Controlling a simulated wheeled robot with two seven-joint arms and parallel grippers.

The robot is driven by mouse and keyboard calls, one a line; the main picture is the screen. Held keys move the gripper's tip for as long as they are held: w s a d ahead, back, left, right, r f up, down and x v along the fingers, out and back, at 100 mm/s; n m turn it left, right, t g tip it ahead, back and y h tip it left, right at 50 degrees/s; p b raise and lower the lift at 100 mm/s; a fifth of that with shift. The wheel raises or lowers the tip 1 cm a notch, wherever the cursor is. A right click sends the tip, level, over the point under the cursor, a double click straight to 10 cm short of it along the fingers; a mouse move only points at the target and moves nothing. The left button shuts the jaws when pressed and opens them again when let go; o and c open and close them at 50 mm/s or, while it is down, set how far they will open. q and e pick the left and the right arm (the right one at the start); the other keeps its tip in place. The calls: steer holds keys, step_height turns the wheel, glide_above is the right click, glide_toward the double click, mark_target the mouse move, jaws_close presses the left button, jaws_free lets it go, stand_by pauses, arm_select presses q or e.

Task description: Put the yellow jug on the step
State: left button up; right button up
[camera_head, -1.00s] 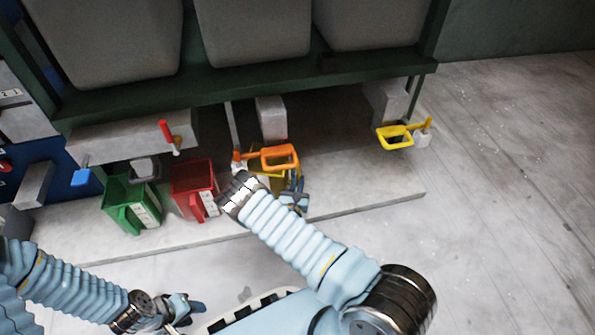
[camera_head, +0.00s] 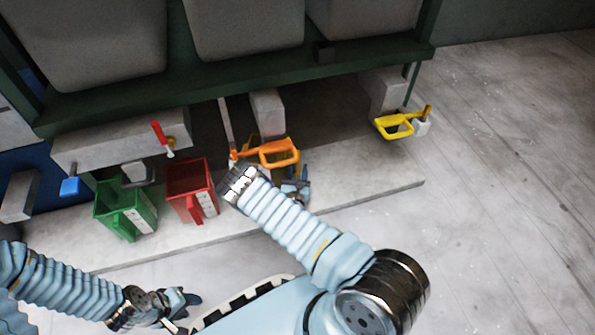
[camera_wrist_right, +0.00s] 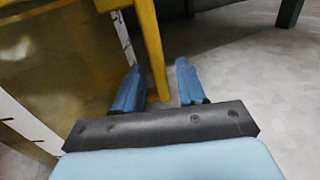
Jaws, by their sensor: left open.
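The yellow jug (camera_wrist_right: 60,75) fills the left of the right wrist view, with its upright handle (camera_wrist_right: 152,45) between my right fingers. My right gripper (camera_wrist_right: 157,80) is open around the handle, with a gap showing at the right finger. In the head view my right gripper (camera_head: 298,185) is low beside the orange handle, and my forearm and that handle hide most of the jug. I cannot tell whether the jug stands on the slab. The light grey slab (camera_head: 370,185), perhaps the step, lies under the press frame. My left gripper (camera_head: 180,302) is open and empty at lower left.
A green jug (camera_head: 125,208) and a red jug (camera_head: 190,188) stand left of my right arm. The floor (camera_head: 500,220) at right is clear.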

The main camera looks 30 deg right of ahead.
steer(key=shift+s+r, duration=0.1)
steer(key=shift+r, duration=0.15)
steer(key=p+v, duration=0.2)
steer(key=v, duration=1)
steer(key=shift+f, duration=0.1)
